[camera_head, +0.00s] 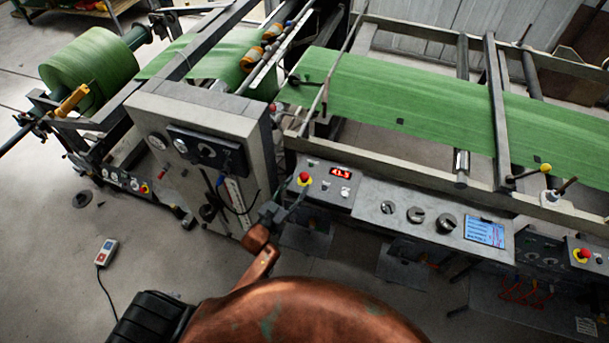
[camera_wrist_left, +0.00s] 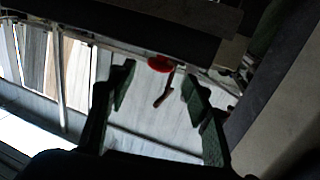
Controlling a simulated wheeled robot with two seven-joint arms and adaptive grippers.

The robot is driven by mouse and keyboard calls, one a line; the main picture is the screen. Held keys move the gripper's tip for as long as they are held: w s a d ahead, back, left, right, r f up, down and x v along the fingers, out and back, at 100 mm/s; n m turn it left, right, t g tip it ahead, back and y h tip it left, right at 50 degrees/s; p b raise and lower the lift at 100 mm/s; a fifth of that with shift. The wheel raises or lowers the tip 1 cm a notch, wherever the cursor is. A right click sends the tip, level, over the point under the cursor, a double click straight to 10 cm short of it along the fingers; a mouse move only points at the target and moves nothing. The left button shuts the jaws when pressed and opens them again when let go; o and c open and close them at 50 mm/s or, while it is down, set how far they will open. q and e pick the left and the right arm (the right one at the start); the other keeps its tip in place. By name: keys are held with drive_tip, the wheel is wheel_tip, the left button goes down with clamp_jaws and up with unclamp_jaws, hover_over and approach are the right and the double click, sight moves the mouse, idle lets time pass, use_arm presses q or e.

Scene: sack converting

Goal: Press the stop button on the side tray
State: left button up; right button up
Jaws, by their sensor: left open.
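A red mushroom stop button (camera_head: 304,179) on a yellow base sits at the left end of a grey side tray (camera_head: 375,207), beside a red digital display. My left gripper (camera_head: 284,200) is just in front of this button, at the tray's left end. In the left wrist view my left gripper (camera_wrist_left: 157,83) is open, with nothing between its fingers. A red round knob (camera_wrist_left: 160,63) shows beyond the fingertips, roughly between them; I cannot tell which button it is. Whether the gripper touches the stop button is not clear. My right gripper is not in view.
Another red button (camera_head: 583,254) sits on a panel at the far right. A tall grey control cabinet (camera_head: 200,140) stands left of my gripper. Green sack web (camera_head: 400,95) runs behind the tray. A handheld pendant (camera_head: 107,251) lies on the open floor at left.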

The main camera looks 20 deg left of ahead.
sight(302, 179)
use_arm(q)
drive_tip(key=x, duration=0.4)
drive_tip(key=shift+w, duration=0.2)
drive_tip(key=shift+w+d, duration=0.15)
drive_tip(key=shift+w, duration=0.45)
drive_tip(key=shift+c, duration=0.4)
clamp_jaws()
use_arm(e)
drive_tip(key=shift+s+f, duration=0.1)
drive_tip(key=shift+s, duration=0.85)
